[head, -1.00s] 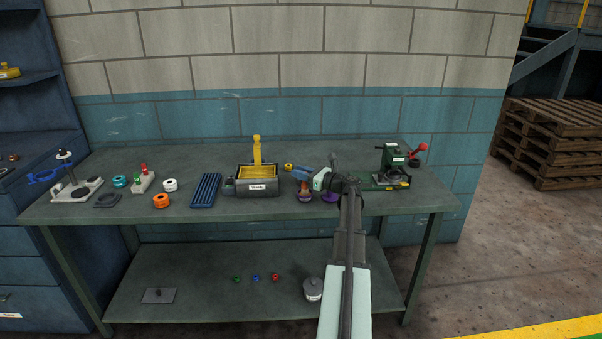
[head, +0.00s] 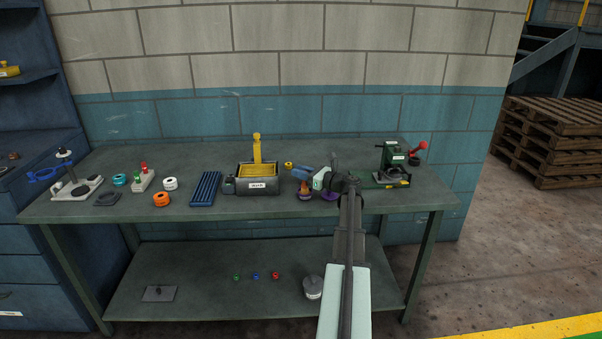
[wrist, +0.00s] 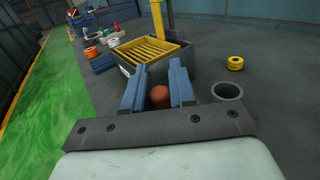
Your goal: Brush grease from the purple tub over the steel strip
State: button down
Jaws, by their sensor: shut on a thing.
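My gripper (wrist: 158,92) has blue fingers and is shut on an orange-brown handle (wrist: 159,97), which I take to be the brush. In the head view my gripper (head: 301,173) is over the right half of the bench, and the handle (head: 305,186) shows just below it. Another purple patch (head: 327,196) shows beside my arm, partly hidden. I cannot make out the steel strip for certain.
A grey box with a yellow grate (head: 258,187) stands left of my gripper, with a yellow post behind it. A yellow ring (wrist: 235,62) and an open grey cup (wrist: 228,92) lie to the right in the wrist view. A green machine (head: 392,160) stands at the bench's right.

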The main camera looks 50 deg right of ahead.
jog(key=shift+r, duration=0.1)
notch_tip(320, 180, up, 7)
dwell(0.9)
jog(key=w+a+f+n+g+y, duration=0.1)
jog(key=w+a+f+n+y, duration=0.3)
jog(key=a, duration=1.1)
jog(key=a+f+g+y, duration=0.2)
jog(key=a+f, duration=0.3)
jog(key=a, duration=1)
jog(key=w+a+f+n+g+y, duration=0.1)
jog(key=w+a+f+n+y, duration=0.3)
jog(key=a, duration=1.1)
jog(key=s+a+f+g+y, duration=0.1)
jog(key=s+a, duration=0.3)
jog(key=a, duration=0.4)
jog(key=s+a+f+n+g+y, duration=0.1)
jog(key=s+a+f+g, duration=0.1)
jog(key=a, duration=0.6)
jog(key=shift+s+a+f, duration=0.3)
jog(key=shift+s+f, duration=0.5)
jog(key=shift+s, duration=0.15)
jog(key=shift+d, duration=0.15)
